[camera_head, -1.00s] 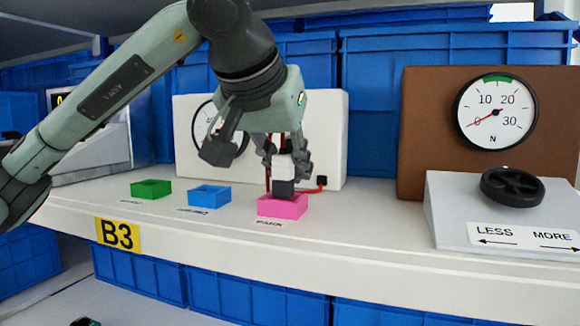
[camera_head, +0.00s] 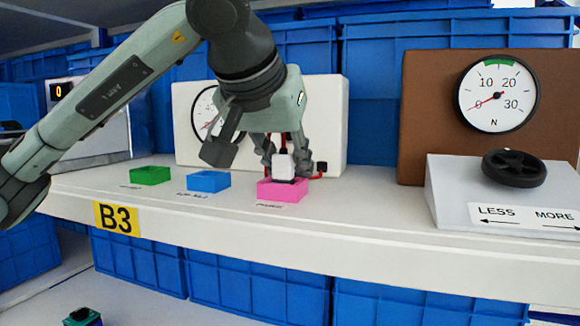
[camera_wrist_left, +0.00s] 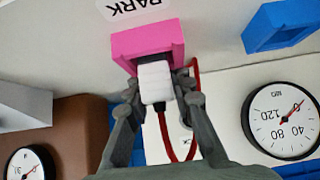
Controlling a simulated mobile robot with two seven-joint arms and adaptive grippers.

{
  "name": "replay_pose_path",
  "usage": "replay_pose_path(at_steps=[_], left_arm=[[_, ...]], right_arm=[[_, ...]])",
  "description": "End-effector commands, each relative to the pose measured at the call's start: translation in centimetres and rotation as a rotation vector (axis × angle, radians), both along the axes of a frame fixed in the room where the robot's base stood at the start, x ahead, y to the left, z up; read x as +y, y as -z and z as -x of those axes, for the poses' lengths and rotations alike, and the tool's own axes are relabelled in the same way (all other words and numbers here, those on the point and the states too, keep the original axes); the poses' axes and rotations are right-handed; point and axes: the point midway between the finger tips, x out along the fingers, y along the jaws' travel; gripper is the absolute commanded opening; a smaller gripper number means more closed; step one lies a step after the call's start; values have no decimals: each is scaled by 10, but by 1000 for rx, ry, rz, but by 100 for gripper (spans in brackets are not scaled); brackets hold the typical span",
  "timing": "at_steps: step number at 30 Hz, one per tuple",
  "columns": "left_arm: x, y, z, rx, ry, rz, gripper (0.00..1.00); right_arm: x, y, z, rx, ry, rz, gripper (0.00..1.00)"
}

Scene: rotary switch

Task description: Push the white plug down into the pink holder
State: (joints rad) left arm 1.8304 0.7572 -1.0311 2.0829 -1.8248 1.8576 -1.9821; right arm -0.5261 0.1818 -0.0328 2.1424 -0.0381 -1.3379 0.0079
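The white plug (camera_head: 284,166) has a dark lower part that sits inside the pink holder (camera_head: 283,191); only a thin dark edge shows above the rim. My left gripper (camera_head: 285,172) is just above the holder, with one finger on each side of the plug. In the left wrist view the fingers (camera_wrist_left: 158,98) flank the white plug (camera_wrist_left: 156,82), which stands at the mouth of the pink holder (camera_wrist_left: 148,46). They appear to close on its sides. A red cable runs from the plug. The plug's lower end is hidden in the holder. My right gripper is not in view.
A blue holder (camera_head: 208,181) and a green holder (camera_head: 150,175) stand to the left on the white shelf (camera_head: 350,215). A white gauge panel (camera_head: 330,115) stands close behind. A black knob (camera_head: 513,168) is at the right.

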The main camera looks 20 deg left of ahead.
Motion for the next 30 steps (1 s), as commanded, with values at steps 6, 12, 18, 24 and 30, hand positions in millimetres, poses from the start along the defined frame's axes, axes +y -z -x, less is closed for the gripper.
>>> replay_pose_path(at_steps=[6, 12, 18, 24, 30], left_arm=[[0, 3, 1, 9, 1, -5, 44], [0, 3, 1, 10, 3, -6, 44], [0, 2, 3, 10, 4, -7, 44], [0, -19, 22, 5, 4, -7, 44], [1, -51, 52, 2, 2, -4, 44]], right_arm=[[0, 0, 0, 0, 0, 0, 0], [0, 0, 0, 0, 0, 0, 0], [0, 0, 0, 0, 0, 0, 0], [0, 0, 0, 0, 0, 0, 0], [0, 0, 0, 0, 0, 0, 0]])
